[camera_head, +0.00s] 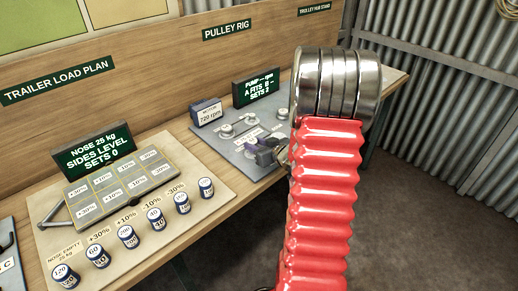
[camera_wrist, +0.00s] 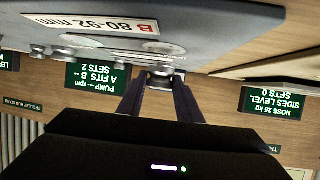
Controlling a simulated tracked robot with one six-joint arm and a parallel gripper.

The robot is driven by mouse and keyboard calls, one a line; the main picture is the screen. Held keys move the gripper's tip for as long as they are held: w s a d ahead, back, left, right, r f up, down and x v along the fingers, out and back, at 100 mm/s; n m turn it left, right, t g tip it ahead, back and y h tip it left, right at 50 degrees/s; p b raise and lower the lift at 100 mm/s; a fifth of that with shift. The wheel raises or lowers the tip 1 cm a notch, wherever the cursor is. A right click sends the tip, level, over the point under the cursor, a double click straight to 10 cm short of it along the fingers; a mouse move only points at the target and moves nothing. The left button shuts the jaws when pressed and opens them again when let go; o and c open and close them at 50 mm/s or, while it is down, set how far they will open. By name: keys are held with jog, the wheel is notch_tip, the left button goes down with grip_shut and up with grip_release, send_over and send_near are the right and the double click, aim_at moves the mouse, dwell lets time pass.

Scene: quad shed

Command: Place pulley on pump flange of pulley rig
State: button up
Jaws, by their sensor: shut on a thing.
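My gripper (camera_wrist: 162,77) is shut on a small grey metal pulley (camera_wrist: 161,82), seen between the fingertips in the wrist view. In the head view my gripper (camera_head: 260,150) is low over the front of the pulley rig board (camera_head: 238,145), partly hidden by my red arm. The rig board is grey with several metal discs and round spots on it. Its green pump sign (camera_head: 256,87) reads "A FITS B" and "SETS 2". I cannot tell which spot is the pump flange, nor whether the held pulley touches the board.
A motor box (camera_head: 207,112) marked 720 rpm stands at the rig's back left. The trailer load board (camera_head: 150,215) with several blue-and-white cans lies to the left. A "B 80-92 mm" label (camera_wrist: 98,23) is on the rig board. The wooden wall stands behind.

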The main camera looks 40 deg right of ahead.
jog(key=shift+f, duration=1.35)
jog(key=o, duration=1.1)
jog(key=shift+f, duration=0.1)
jog(key=shift+s+r, duration=0.4)
jog(key=shift+s, duration=0.15)
jog(key=v, duration=1.1)
jog(key=shift+a, duration=0.1)
jog(key=shift+w+f, duration=0.1)
